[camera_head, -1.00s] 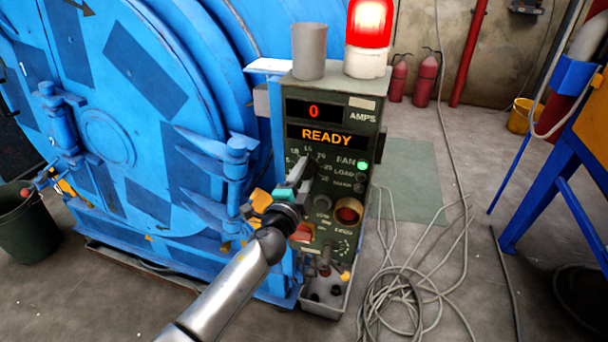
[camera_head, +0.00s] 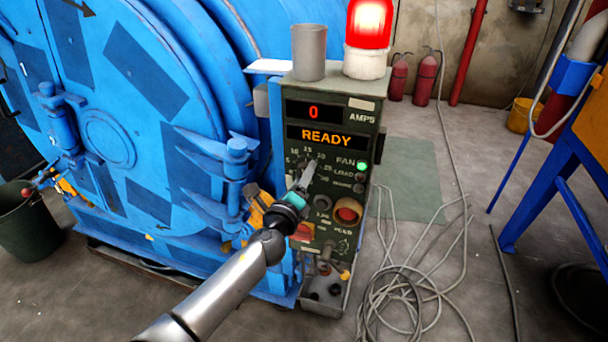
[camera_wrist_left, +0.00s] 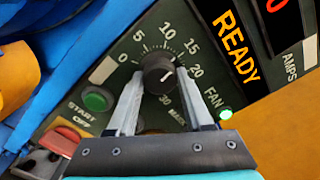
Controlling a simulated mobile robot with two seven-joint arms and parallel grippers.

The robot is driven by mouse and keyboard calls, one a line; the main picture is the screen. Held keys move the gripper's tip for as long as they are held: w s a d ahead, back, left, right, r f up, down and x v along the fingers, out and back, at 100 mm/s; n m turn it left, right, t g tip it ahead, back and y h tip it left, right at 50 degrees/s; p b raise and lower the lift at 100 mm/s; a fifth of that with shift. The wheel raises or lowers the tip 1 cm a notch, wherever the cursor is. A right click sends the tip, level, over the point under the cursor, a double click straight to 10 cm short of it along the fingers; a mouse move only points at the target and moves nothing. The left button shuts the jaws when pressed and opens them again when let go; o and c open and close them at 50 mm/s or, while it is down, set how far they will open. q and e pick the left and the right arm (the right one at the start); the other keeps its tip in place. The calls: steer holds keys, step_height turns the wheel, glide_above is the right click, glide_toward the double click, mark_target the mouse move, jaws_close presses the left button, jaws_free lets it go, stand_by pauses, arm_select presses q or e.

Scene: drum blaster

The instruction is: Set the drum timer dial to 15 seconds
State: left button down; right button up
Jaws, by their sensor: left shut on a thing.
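The timer dial (camera_wrist_left: 157,72) is a round black knob with a short white pointer line, on the green control panel (camera_wrist_left: 75,122). Numbers from 0 to 30 ring it. In the left wrist view the line slants up and right, roughly toward the 15 to 20 side; the exact mark is hard to tell. My left gripper (camera_wrist_left: 159,77) is shut on the knob, one finger on each side. In the head view my left gripper (camera_head: 305,167) reaches up to the dial and hides most of it. My right gripper is not in view.
The panel's orange display (camera_head: 326,137) reads READY and the red one reads 0 AMPS. A green light (camera_head: 362,165) is lit by FAN. A green start button (camera_wrist_left: 97,99) and red switch (camera_wrist_left: 60,140) sit near the dial. The blue drum machine (camera_head: 105,135) stands left; cables (camera_head: 405,290) lie right.

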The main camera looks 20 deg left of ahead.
arm_select(q)
steer(key=shift+m, duration=0.7)
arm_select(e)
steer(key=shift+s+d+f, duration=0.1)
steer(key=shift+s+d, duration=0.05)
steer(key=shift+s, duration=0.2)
arm_select(q)
steer(key=shift+c, duration=1.6)
jaws_free()
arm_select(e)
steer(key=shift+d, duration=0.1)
arm_select(q)
steer(key=s+p, duration=0.1)
steer(key=s, duration=1.4)
steer(key=shift+a, duration=0.3)
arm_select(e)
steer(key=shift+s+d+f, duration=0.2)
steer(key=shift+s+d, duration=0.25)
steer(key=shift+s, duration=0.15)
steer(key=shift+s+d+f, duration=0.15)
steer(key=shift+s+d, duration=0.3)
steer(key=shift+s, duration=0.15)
arm_select(q)
steer(key=shift+s, duration=0.1)
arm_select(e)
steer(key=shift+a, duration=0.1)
